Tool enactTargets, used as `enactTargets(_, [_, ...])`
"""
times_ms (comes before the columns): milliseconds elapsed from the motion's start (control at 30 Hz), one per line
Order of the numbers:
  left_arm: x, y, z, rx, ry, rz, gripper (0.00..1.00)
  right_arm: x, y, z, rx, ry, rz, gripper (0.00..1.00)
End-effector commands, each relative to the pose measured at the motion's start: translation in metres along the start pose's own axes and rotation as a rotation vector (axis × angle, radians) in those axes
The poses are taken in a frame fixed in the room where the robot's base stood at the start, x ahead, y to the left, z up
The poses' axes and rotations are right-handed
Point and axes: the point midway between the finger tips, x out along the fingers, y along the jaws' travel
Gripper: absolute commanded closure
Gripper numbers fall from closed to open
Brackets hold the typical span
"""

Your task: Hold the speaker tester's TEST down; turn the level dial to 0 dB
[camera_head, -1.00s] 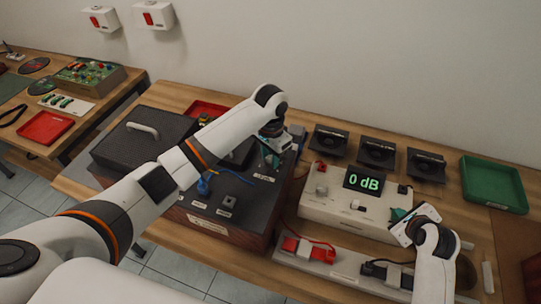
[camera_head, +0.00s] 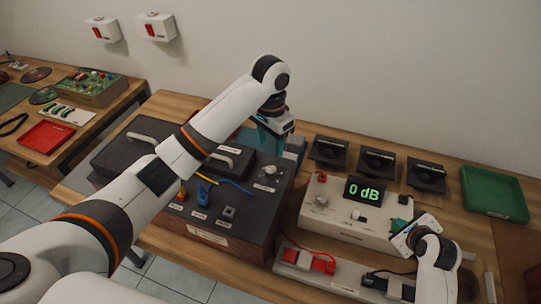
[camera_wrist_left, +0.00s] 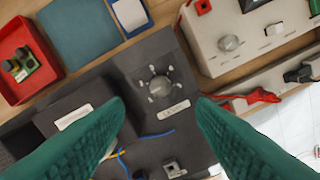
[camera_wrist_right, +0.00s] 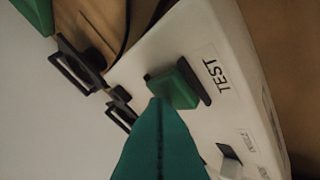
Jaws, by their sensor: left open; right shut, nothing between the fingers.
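The white speaker tester (camera_head: 330,208) stands right of the dark box, its display (camera_head: 364,190) reading 0 dB. The round level dial (camera_head: 268,170) is on the dark box's top; the left wrist view shows this knob (camera_wrist_left: 160,86) ringed by marks. My left gripper (camera_head: 274,137) is open above the dial, its fingers apart and empty. The green TEST button (camera_wrist_right: 172,88) is at the tester's right end, beside its printed label. My right gripper (camera_wrist_right: 157,100) is shut and empty, its tips at the button's edge; I cannot tell whether they touch it.
Black speaker-like units (camera_head: 377,162) stand behind the tester. A green tray (camera_head: 495,193) lies at the right. A strip with red and black plugs (camera_head: 322,262) lies in front of the tester. Blue and yellow leads (camera_head: 203,190) rise from the dark box.

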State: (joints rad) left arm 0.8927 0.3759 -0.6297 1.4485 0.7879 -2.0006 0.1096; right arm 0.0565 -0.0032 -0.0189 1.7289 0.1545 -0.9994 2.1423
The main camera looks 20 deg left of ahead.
Motion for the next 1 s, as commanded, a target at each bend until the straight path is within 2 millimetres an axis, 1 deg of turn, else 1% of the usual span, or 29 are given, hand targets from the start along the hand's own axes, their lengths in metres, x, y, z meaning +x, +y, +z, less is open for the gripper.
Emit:
enactTargets(33, [-0.009, 0.001, 0.000, 0.001, -0.002, 0.003, 0.49, 0.000, -0.001, 0.001, 0.000, -0.002, -0.002, 1.00])
enactTargets(100, [-0.017, 0.001, 0.000, 0.001, -0.002, 0.003, 0.49, 0.000, -0.001, 0.001, 0.000, -0.002, -0.002, 1.00])
enactTargets(233, [-0.024, 0.001, 0.000, 0.000, 0.000, 0.002, 0.49, 0.000, -0.001, 0.001, 0.000, -0.002, -0.002, 1.00])
enactTargets(1000, [-0.025, 0.000, 0.000, 0.001, 0.001, -0.001, 0.49, 0.000, -0.001, 0.001, 0.000, -0.002, -0.002, 1.00])
